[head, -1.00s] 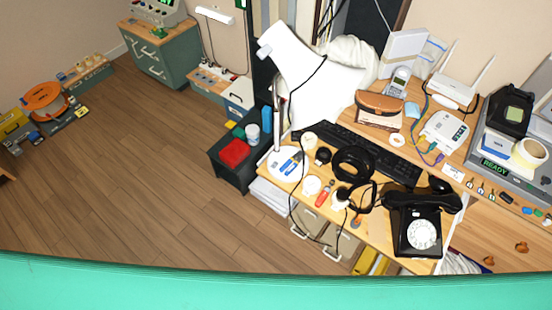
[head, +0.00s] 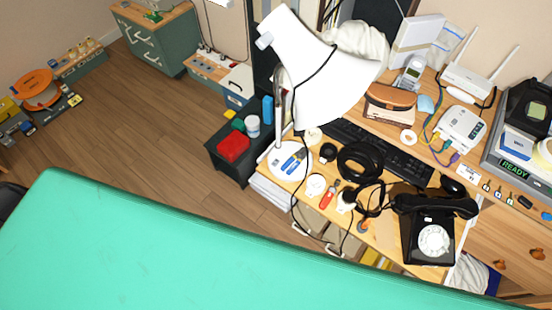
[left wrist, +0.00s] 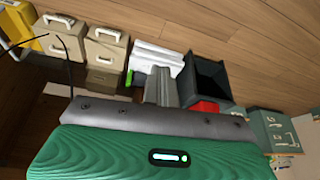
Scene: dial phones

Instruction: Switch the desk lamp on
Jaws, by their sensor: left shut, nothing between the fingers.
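The desk lamp (head: 325,75) stands at the left end of the desk in the head view, with a large white shade. Its arm (head: 280,110) is grey, and its round white base (head: 285,168) has a blue-handled tool in front of or on it. A black cord loops across the shade and down past the desk edge. I cannot make out a switch or whether the lamp is lit. In the left wrist view my left gripper's grey fingers (left wrist: 161,86) are together and empty, pointing toward the low cabinets. The lamp is not visible there. My right gripper is not in view.
A black dial phone (head: 434,235), a black cable coil (head: 358,160) and a keyboard (head: 375,147) crowd the desk. A dark bin (head: 232,165) holding a red box stands left of the desk. Wooden floor (head: 150,130) is open farther left. A teal surface fills the foreground.

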